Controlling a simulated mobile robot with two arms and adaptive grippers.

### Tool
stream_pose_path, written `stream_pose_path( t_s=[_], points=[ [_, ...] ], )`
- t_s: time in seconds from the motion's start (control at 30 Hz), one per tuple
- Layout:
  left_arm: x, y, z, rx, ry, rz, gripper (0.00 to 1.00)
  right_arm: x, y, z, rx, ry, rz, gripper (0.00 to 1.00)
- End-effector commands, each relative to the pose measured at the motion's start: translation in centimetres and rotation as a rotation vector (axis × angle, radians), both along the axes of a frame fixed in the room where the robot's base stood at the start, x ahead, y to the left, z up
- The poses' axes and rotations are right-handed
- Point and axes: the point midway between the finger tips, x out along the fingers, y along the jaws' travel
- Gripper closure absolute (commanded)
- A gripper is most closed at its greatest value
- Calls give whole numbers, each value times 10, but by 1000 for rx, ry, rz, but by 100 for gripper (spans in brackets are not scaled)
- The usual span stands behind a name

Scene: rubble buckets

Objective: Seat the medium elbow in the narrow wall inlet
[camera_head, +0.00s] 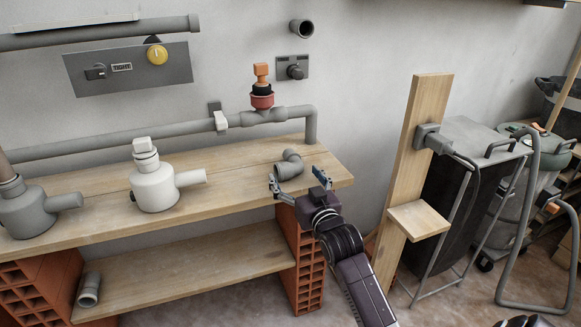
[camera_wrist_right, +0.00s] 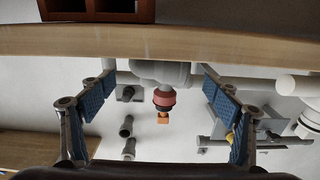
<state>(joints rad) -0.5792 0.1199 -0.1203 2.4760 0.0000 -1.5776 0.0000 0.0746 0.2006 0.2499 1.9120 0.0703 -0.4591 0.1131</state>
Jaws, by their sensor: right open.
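A grey elbow (camera_head: 289,165) lies on the upper shelf near its right end. My right gripper (camera_head: 296,181) is open at the shelf's front edge, its fingertips close to this elbow, with nothing held. In the right wrist view the open fingers (camera_wrist_right: 155,100) frame the shelf edge and the pipework; I cannot clearly tell the elbow apart there. Another grey elbow (camera_head: 88,290) lies on the lower shelf at left. On the wall, a narrower stub (camera_head: 294,71) sits on a grey plate below a wider round pipe opening (camera_head: 301,29).
A grey pipe (camera_head: 120,138) runs behind the upper shelf (camera_head: 110,220), with a red-collared, orange-topped valve (camera_head: 262,90). A white trap (camera_head: 154,186) and a grey trap (camera_head: 28,210) stand on the shelf. An upright plank (camera_head: 420,130) stands right of the shelf.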

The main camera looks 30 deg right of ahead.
Motion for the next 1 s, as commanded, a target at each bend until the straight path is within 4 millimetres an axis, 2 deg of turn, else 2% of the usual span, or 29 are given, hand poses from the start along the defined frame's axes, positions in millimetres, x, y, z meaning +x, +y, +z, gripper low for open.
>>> stream_pose_path(
  t_s=[0.4, 0.7, 1.0],
  points=[
    [0, 0, -13, 0, -1, 0, 60, 50, -16, 2, -1, 0, 0, 18],
    [0, 0, -13, 1, -1, 0, 60, 54, -17, 3, -1, 1, 1, 18],
    [0, 0, -13, 0, -1, 0, 60, 54, -17, 2, -1, 1, 1, 50]
  ],
)
